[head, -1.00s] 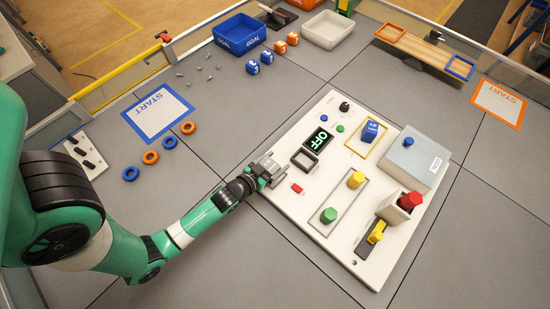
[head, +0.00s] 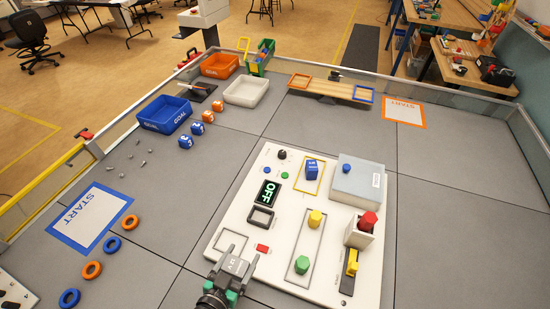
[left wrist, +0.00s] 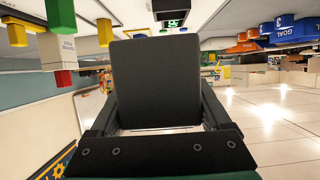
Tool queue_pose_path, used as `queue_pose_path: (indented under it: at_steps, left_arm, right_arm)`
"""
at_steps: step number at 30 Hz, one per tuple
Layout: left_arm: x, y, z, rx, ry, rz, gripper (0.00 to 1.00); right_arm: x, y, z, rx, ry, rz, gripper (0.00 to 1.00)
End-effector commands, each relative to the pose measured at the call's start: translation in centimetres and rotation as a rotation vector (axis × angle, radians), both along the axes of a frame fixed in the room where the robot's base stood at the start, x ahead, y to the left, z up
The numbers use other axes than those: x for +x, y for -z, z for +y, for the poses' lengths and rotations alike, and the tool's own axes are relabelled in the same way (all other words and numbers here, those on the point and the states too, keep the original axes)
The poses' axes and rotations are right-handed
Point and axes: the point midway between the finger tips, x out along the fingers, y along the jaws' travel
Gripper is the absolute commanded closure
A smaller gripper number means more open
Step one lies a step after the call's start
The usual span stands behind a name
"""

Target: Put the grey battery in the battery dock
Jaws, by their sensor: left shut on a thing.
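My left gripper (head: 232,268) is shut on the grey battery (head: 236,264), a small dark grey block with lettering on it. They are at the near left corner of the white panel, just in front of an empty outlined square (head: 230,243). In the left wrist view the grey battery (left wrist: 155,80) stands between the two fingers and fills the middle. The battery dock, seemingly the dark-rimmed square (head: 261,218) below the OFF display, looks empty and lies up and right of the gripper. I cannot tell how high the battery is held. My right gripper is not in view.
The white panel (head: 287,222) also carries the OFF display (head: 269,194), a red button (head: 262,248), green (head: 302,264) and yellow (head: 315,218) knobs, a blue block (head: 312,169) and a grey box (head: 357,181). Rings (head: 112,244) lie to the left.

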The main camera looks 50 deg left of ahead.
Motion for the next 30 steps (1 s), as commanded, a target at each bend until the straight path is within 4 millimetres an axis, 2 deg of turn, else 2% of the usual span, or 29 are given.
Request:
queue_pose_path:
  at_steps: [8, 13, 16, 20, 24, 30]
  left_arm:
    - [0.2, -0.3, 0.7, -0.002, -0.025, -0.004, 1.00]
    - [1.4, -1.0, 2.7, -0.004, -0.090, -0.011, 1.00]
    - [2.9, -0.4, 3.2, -0.003, -0.120, -0.012, 1.00]
    - [5.5, 0.3, 2.3, -0.001, -0.087, -0.003, 1.00]
    - [8.7, 0.6, 0.6, -0.002, 0.057, -0.004, 1.00]
    - [11.3, -0.2, -2.5, -0.003, 0.272, -0.008, 1.00]
  right_arm:
    - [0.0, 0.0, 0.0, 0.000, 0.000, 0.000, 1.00]
    - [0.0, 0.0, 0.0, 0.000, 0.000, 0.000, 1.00]
    - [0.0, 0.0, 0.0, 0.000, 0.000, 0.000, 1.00]
    - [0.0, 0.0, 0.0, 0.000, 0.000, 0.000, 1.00]
    - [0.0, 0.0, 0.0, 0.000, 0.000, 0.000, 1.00]
    - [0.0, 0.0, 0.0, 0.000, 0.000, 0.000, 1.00]
